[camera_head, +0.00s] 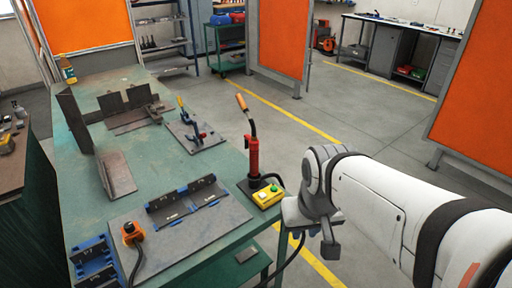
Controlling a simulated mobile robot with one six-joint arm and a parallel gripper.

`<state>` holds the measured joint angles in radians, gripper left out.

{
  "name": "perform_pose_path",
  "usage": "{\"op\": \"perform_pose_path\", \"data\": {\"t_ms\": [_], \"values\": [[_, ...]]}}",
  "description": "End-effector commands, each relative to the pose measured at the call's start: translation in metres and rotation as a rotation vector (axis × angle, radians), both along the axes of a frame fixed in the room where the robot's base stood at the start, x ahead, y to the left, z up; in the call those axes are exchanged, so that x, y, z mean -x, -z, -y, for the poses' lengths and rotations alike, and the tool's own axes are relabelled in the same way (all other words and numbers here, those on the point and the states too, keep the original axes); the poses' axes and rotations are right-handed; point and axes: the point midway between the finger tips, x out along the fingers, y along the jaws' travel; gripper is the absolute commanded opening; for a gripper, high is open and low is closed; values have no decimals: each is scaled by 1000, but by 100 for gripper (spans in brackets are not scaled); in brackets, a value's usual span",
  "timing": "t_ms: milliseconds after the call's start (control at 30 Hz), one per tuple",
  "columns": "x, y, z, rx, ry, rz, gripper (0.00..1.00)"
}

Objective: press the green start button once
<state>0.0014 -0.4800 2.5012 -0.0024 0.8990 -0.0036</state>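The green start button (273,189) sits on top of a small yellow box (265,200). The box stands at the right edge of the green worktable, near its front corner. A dark dot, perhaps another button, shows beside the green one. My gripper (331,246) hangs at the end of my white arm, past the table's right edge. It is to the right of the box and lower in the picture, apart from the button. Its fingers are small and partly hidden by my wrist, so I cannot tell whether it is open or shut.
A red welding torch (253,155) stands upright just behind the yellow box. A grey plate with blue-ended fixtures (187,205) and an orange knob (131,232) lie to the left. A toggle clamp (193,133) and rusty steel pieces (116,172) are farther off. Orange screens (281,38) stand behind.

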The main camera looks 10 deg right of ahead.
Motion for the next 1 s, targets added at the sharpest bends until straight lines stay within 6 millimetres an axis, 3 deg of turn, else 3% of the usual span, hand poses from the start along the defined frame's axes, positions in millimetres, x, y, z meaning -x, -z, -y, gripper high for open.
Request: {"op": "perform_pose_path", "data": {"t_ms": [267, 1000], "values": [[0, 0, 0, 0, 0, 0, 0], [0, 0, 0, 0, 0, 0, 0]]}}
